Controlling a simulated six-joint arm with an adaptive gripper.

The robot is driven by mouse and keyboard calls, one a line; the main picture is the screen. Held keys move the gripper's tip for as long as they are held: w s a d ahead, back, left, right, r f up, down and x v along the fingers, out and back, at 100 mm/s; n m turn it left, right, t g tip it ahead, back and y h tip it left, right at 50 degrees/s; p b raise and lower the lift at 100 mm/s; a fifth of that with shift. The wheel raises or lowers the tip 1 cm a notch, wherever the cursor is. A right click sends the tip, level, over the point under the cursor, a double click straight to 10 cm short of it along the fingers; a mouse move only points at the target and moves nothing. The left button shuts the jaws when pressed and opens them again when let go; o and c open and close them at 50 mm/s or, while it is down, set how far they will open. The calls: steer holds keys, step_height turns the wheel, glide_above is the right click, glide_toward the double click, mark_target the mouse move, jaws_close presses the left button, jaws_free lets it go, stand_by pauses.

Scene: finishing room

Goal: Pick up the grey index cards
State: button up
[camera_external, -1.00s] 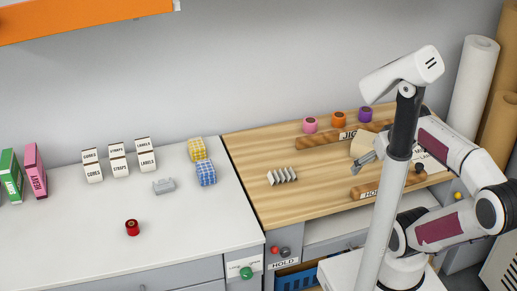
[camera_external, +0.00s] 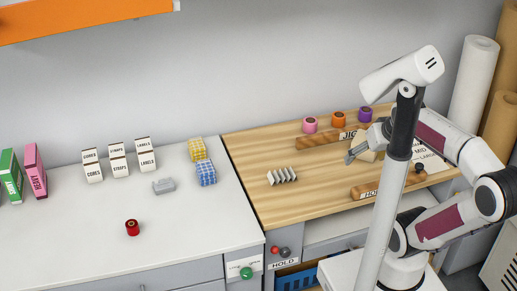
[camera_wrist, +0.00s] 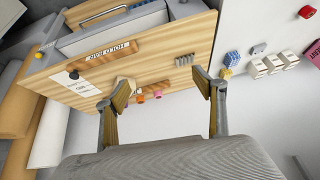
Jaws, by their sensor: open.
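A row of thin, light grey upright slats (camera_external: 282,177), possibly the grey index cards in a rack, stands on the wooden worktop. It also shows in the wrist view (camera_wrist: 184,60), beyond the right finger. A separate small grey piece (camera_external: 164,186) sits on the white counter; I cannot tell what it is. My gripper (camera_external: 353,154) is above the worktop, to the right of the slats and apart from them. In the wrist view its fingers (camera_wrist: 161,82) are spread and nothing is between them. A white post hides part of my arm.
A beige block (camera_external: 366,153) is beside my gripper. Pink (camera_external: 310,124), orange (camera_external: 338,119) and purple (camera_external: 365,114) rolls stand at the back. A HOLD bar (camera_external: 366,191) lies at the front. Blue (camera_external: 206,174) and yellow (camera_external: 197,149) patterned blocks stand left. Worktop around the slats is clear.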

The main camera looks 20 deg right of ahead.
steer(key=w+a+r+m+t+y, duration=0.25)
steer(key=w+a+m, duration=0.35)
steer(key=w+a, duration=0.75)
steer(key=w+a+r+m+t+y, duration=0.1)
steer(key=w+a+r+m+y, duration=0.35)
steer(key=w+a, duration=0.9)
steer(key=w+a+f+m+t+h, duration=0.1)
steer(key=w+a+f+m+h, duration=0.1)
steer(key=w+a+f+m, duration=0.35)
steer(key=w+a+f+m+t+h, duration=0.1)
steer(key=w+a+f+m, duration=0.1)
steer(key=a+f+m, duration=0.45)
steer(key=w+a+f+m+t, duration=0.1)
steer(key=w+a+f+m, duration=0.25)
steer(key=a, duration=0.55)
steer(key=s+a+f+m+h, duration=0.1)
steer(key=s+a+f+m, duration=0.1)
steer(key=f, duration=0.4)
steer(key=s+a+f+m+h, duration=0.1)
steer(key=s+a+f+m, duration=0.1)
steer(key=f, duration=0.4)
steer(key=s+a+f+m+t+h, duration=0.1)
steer(key=s+a+f+m, duration=0.1)
steer(key=f+m, duration=0.2)
steer(key=shift+s+f+h, duration=0.15)
steer(key=shift+s+f, duration=0.05)
steer(key=shift+f, duration=0.55)
steer(key=shift+s+f+h, duration=0.15)
steer(key=shift+s+f, duration=0.05)
steer(key=shift+f, duration=0.5)
